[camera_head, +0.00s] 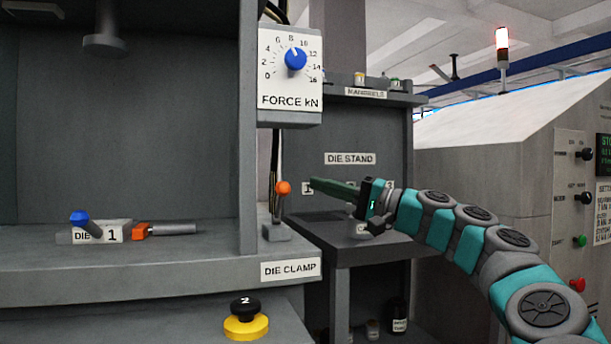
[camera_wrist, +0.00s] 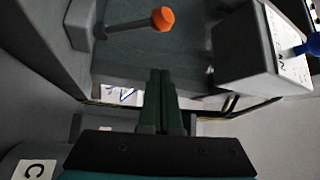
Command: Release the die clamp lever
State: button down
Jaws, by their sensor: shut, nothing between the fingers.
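The die clamp lever (camera_head: 283,187) is a thin grey rod with an orange ball knob, standing nearly upright from a grey base above the DIE CLAMP label (camera_head: 290,269). My gripper (camera_head: 313,184) is shut and empty, its long dark green fingers pointing left, with the tips just right of the knob in the picture. In the wrist view, the shut fingers (camera_wrist: 160,72) point up the picture and the orange knob (camera_wrist: 162,19) lies beyond the tips, with a visible gap. The lever's rod runs left from the knob to its grey base (camera_wrist: 80,22).
The force dial box (camera_head: 291,77) hangs above the lever. A grey press frame (camera_head: 245,130) stands left of it, with die 1 (camera_head: 97,233) on its bed. The die stand (camera_head: 350,225) is behind my gripper. A black button on a yellow base (camera_head: 245,320) sits below.

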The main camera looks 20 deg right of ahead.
jog(key=s+d+f, duration=0.2)
jog(key=d, duration=0.1)
jog(key=shift+s+d+f, duration=0.1)
jog(key=shift+d+f, duration=0.15)
jog(key=shift+f, duration=0.05)
dwell(0.3)
